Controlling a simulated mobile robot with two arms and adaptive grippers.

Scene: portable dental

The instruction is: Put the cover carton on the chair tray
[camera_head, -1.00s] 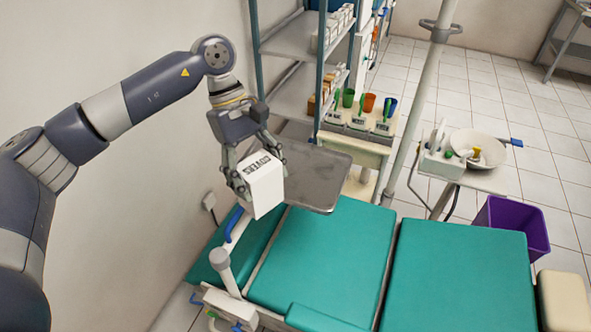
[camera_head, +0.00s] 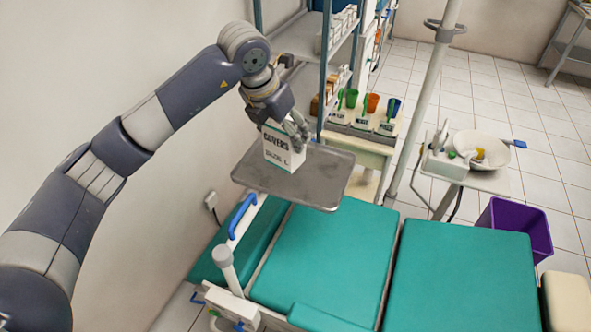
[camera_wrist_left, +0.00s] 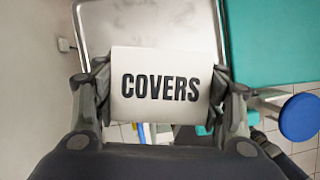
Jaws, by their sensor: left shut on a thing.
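The cover carton (camera_head: 284,152) is a white box marked COVERS. My left gripper (camera_head: 284,128) is shut on it from above, and the carton is upright. In the head view it appears over the grey metal chair tray (camera_head: 320,188); I cannot tell whether its base touches the tray. The left wrist view shows the carton's top (camera_wrist_left: 160,85) between both fingers, with the tray's rim (camera_wrist_left: 80,40) beyond it. My right gripper is not in view.
The green dental chair (camera_head: 325,255) stands below the tray. A shelf rack (camera_head: 325,60) and a trolley with cups (camera_head: 362,125) are behind it. A spittoon bowl (camera_head: 482,148) and a purple bin (camera_head: 517,225) are at right. The tray's right part is bare.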

